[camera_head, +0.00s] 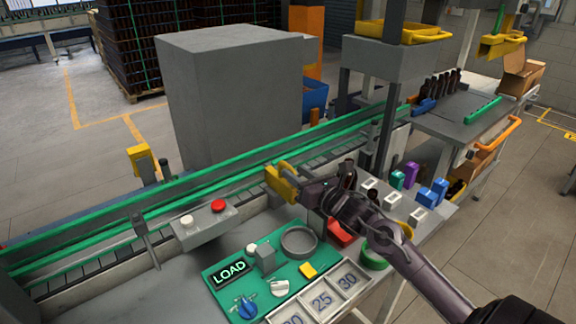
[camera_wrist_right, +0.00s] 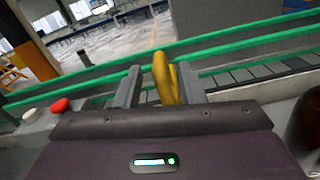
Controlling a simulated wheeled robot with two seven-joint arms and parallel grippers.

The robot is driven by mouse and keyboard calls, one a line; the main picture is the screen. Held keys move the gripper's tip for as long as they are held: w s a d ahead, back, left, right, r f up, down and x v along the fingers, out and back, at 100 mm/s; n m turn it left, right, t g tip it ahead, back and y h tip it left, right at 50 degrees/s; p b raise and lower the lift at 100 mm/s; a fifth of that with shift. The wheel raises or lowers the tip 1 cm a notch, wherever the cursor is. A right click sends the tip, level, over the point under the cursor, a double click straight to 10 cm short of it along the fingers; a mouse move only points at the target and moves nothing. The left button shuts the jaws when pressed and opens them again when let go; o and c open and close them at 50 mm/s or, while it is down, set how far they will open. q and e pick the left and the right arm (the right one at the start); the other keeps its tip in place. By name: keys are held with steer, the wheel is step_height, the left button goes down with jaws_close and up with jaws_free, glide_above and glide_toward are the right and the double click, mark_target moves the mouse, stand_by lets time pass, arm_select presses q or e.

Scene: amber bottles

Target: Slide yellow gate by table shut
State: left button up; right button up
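The yellow gate (camera_head: 279,184) stands at the near rail of the conveyor, beside the table. My right gripper (camera_head: 299,190) reaches it from the right, and my arm hides part of the area around it. In the right wrist view, the upright yellow gate (camera_wrist_right: 163,78) shows between the two grey fingers of the right gripper (camera_wrist_right: 160,88). The fingers are apart; the gate is close to the right finger, with a gap on its left side. Contact cannot be told. My left gripper is not in view.
The conveyor's green rails (camera_head: 195,187) run diagonally past a large grey box (camera_head: 230,100). A button box (camera_head: 205,222) with red and white buttons is left of the gate. A green LOAD panel (camera_head: 240,285) and a numbered tray (camera_head: 345,292) lie in front.

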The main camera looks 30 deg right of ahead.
mark_target(281, 176)
steer(key=w, duration=0.2)
steer(key=shift+w+a+r+p, duration=0.1)
steer(key=shift+w+p, duration=0.2)
steer(key=shift+w, duration=0.05)
steer(key=shift+w+a, duration=0.1)
steer(key=shift+w, duration=0.5)
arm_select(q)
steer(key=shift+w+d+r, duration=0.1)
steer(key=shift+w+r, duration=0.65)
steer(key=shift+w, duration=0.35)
arm_select(e)
steer(key=shift+c, duration=0.2)
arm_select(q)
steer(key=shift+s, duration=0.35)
arm_select(e)
jaws_close()
